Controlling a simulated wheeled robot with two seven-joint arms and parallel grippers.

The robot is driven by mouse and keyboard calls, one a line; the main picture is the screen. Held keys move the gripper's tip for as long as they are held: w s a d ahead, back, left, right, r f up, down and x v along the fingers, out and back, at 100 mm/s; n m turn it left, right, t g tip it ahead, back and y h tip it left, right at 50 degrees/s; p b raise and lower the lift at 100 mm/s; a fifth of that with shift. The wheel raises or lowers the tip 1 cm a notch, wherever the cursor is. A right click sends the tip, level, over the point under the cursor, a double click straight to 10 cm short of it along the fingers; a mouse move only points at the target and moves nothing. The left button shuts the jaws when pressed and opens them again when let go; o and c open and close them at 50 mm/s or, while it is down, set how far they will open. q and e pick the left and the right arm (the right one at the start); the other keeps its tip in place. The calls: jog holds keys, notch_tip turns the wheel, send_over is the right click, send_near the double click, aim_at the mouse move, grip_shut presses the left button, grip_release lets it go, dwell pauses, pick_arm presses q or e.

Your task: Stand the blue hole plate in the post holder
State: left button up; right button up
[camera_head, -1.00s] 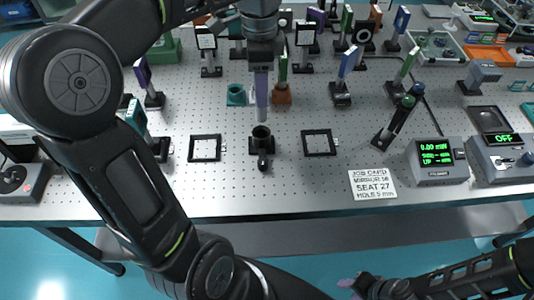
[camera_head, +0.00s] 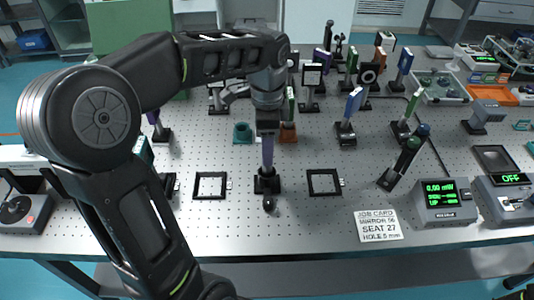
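My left gripper (camera_head: 268,124) points straight down over the middle of the table, shut on an upright violet-blue plate (camera_head: 267,152) seen nearly edge-on. The hole in this plate is not visible. The black post holder (camera_head: 267,184) stands directly below the gripper, with a dark knob (camera_head: 269,203) in front. The plate's lower end meets the holder's top in the picture; how deep it sits inside I cannot tell. Another plate, clearer blue (camera_head: 351,103), stands in a black mount to the right.
Flat black square frames lie left (camera_head: 210,185) and right (camera_head: 324,182) of the holder. A white job card (camera_head: 379,226) reads "SEAT 27, HOLE 5 mm". Several mounted plates stand behind, with a teal holder (camera_head: 242,133) near the arm. A meter box (camera_head: 444,203) stands right.

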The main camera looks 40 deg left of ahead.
pick_arm(q)
notch_tip(320, 180, down, 3)
jog(key=shift+f, duration=0.35)
jog(key=shift+f, duration=0.1)
jog(key=o, duration=1.7)
notch_tip(320, 180, up, 8)
jog(key=shift+r, duration=0.2)
notch_tip(320, 180, up, 4)
jog(key=shift+f+p, duration=0.1)
jog(key=shift+p, duration=0.95)
